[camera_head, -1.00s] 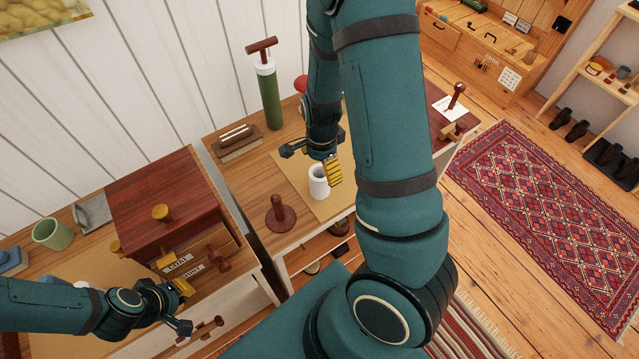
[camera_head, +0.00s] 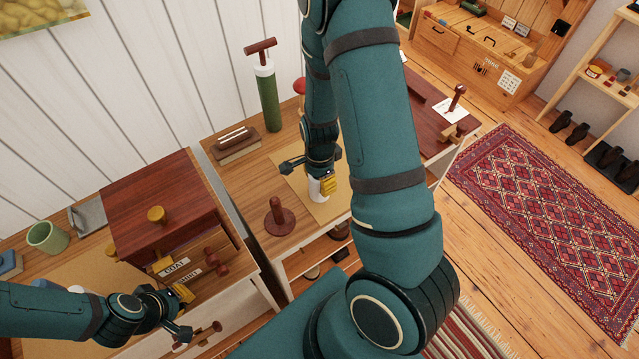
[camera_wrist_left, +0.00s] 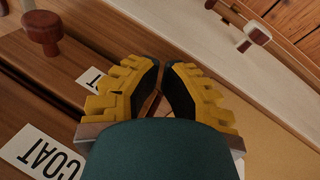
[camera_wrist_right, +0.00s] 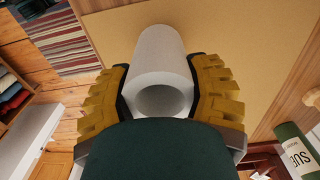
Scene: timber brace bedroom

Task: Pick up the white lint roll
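The white lint roll (camera_head: 317,190) stands on a tan mat on the dresser top in the head view, partly hidden by my right gripper (camera_head: 327,185). In the right wrist view the lint roll (camera_wrist_right: 162,75) is a white tube with a round hollow end, lying between the two yellow fingers of the right gripper (camera_wrist_right: 160,88). The fingers stand on either side of it, close to its wall; contact is unclear. My left gripper (camera_head: 182,308) is near the small drawers at the left. In the left wrist view the left gripper (camera_wrist_left: 163,75) has its fingertips slightly apart with nothing between them.
A brown knobbed stand (camera_head: 279,217) is just left of the roll. A green cylinder with a T-handle (camera_head: 266,95) and a brown block (camera_head: 237,145) stand behind. A dark wooden box (camera_head: 160,205) with labelled drawers fills the left. The tan mat (camera_head: 322,212) has free room in front.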

